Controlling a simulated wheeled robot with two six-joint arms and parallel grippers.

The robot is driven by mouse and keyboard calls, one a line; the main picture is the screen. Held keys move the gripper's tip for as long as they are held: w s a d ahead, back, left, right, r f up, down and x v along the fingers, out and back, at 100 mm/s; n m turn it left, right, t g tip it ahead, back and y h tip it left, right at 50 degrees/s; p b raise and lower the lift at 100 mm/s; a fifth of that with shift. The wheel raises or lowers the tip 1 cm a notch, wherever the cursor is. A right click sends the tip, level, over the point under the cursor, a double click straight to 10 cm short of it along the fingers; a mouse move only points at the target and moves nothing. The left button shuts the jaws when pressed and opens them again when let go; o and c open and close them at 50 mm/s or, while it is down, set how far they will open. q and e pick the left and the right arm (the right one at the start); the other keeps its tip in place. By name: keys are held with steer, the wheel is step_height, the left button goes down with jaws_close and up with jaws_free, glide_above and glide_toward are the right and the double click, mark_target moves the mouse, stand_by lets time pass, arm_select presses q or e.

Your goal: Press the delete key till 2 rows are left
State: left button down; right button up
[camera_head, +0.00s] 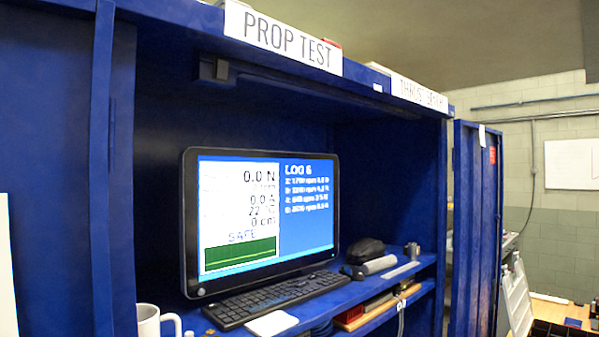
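A black monitor (186,235) stands in the blue cabinet. The right part of its screen is a blue log panel (303,245) headed "LOG 6", with several rows of small white text, too blurred to read fully. The white left part (212,215) shows 0.0 N, other readings, the word SAFE and a green graph. A black keyboard (275,300) lies on the shelf in front of the monitor. Its keys are too small to tell which one is delete. Neither of my grippers is in view, and nothing is seen touching the keyboard.
A white mug (150,320) stands left of the keyboard, and a white pad (271,323) lies at its front edge. A black pouch (366,251) and a grey cylinder (378,265) lie to its right. An open blue door (474,230) stands at the right.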

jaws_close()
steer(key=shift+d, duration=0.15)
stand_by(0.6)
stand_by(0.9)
